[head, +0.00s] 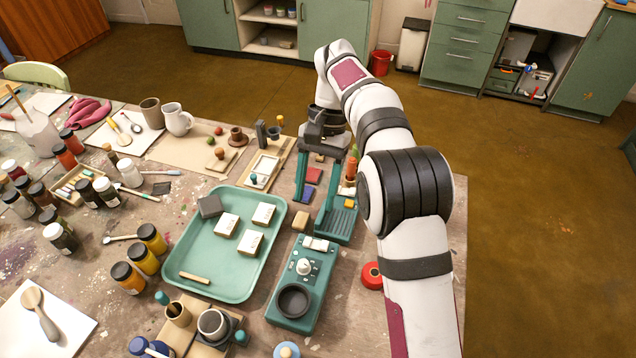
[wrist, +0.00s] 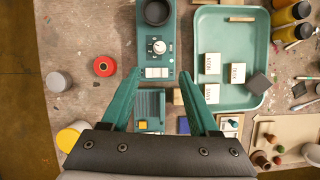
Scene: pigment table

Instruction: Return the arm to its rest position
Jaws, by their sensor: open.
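My white arm (head: 410,245) reaches from the bottom right of the head view over the table and bends down to my gripper (head: 314,205). In the wrist view my gripper (wrist: 158,72) shows two teal fingers spread wide with nothing between them. The fingers hang above a ribbed teal tray holding a yellow block (wrist: 142,125). A teal device (wrist: 157,45) with a knob and a dark round cup lies just beyond the fingertips. Its height below the fingers is hard to tell.
A teal tray (head: 184,262) with white labelled blocks and a dark block lies left of the device. A red roll (head: 371,276) sits beside my arm. Jars and bottles (head: 128,277) crowd the left of the table (head: 345,320). Open floor (head: 540,200) lies to the right.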

